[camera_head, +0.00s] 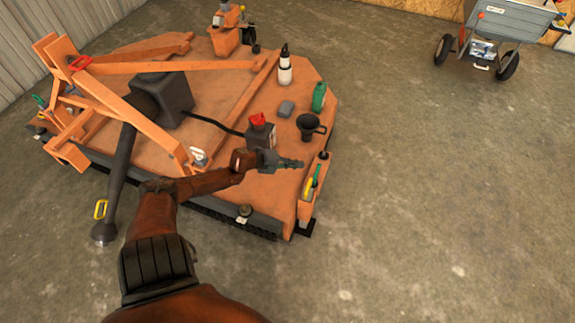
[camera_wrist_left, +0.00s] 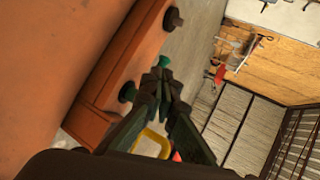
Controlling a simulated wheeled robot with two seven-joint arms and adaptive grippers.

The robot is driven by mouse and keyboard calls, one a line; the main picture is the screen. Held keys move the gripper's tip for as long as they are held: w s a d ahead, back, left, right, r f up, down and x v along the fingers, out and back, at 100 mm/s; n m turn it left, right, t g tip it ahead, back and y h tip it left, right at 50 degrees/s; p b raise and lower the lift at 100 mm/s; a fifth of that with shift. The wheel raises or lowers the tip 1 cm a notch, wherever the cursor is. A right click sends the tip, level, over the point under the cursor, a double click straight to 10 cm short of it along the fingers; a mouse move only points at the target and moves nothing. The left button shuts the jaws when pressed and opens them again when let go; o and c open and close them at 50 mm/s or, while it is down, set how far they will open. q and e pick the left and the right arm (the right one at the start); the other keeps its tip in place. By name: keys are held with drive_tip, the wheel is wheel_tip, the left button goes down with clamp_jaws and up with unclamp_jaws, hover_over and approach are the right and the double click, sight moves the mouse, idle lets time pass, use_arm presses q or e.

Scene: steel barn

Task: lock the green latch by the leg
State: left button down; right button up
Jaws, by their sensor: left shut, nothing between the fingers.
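A green latch handle (camera_head: 317,174) stands on the orange leg (camera_head: 312,205) at the right edge of the orange mower deck, beside a yellow handle (camera_head: 308,187). In the left wrist view green parts show at the fingertips, one a round green knob (camera_wrist_left: 127,91) against the orange side. The yellow handle shows there as a loop (camera_wrist_left: 152,145), partly behind a finger. My left gripper (camera_head: 298,164) is shut and empty, just left of the green latch and above the deck; its fingertips also show in the left wrist view (camera_wrist_left: 161,80). Contact cannot be told. My right gripper is not in view.
On the deck (camera_head: 222,85) near my arm stand a black funnel (camera_head: 310,124), a green bottle (camera_head: 319,97), a red-capped box (camera_head: 260,131) and a white bottle (camera_head: 285,68). A wheeled cart (camera_head: 515,25) stands at the back right. The concrete floor to the right is clear.

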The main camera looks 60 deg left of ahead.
use_arm(q)
drive_tip(key=v, duration=0.5)
drive_tip(key=shift+s+r, duration=0.15)
drive_tip(key=shift+s, duration=0.15)
drive_tip(key=shift+a, duration=0.1)
